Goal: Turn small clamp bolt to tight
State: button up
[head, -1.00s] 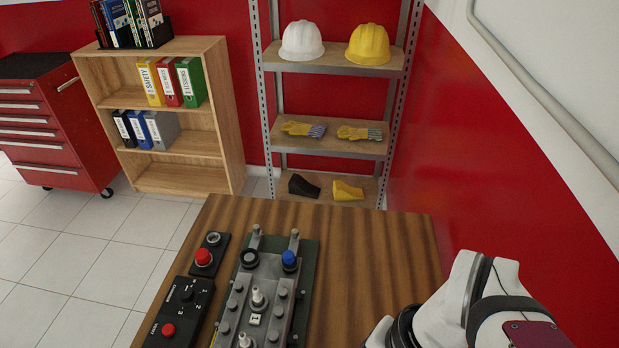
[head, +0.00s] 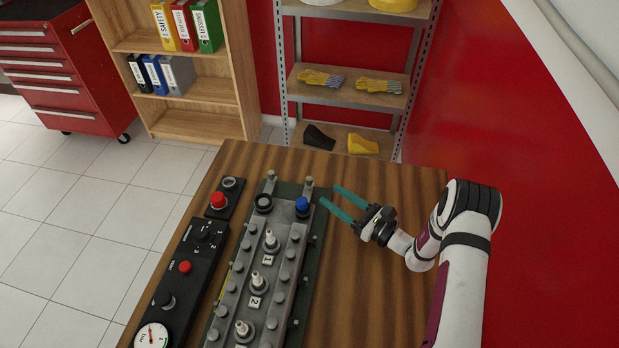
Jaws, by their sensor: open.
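The engine trainer block (head: 262,262) lies on the wooden table, grey on a dark green base. Several small grey bolts (head: 289,254) line both its sides, and small bolts (head: 310,269) also stand on the base's right edge. I cannot tell which is the small clamp bolt. White-tipped plugs (head: 270,240) stand along the block's middle. At its far end are a black round cap (head: 264,203), a blue cap (head: 302,205) and two silver posts. My gripper (head: 329,194) has teal fingers, spread apart and empty, pointing left near the blue cap and right silver post (head: 308,185).
A control panel with a gauge (head: 151,336), knobs and a red button (head: 185,267) lies left of the block. A separate box with a red button (head: 218,200) lies beyond it. The table (head: 375,290) is bare on the right. Shelves stand behind it.

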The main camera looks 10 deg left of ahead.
aim_at(312, 182)
jog(key=x, duration=0.9)
jog(key=shift+c, duration=0.2)
grip_shut()
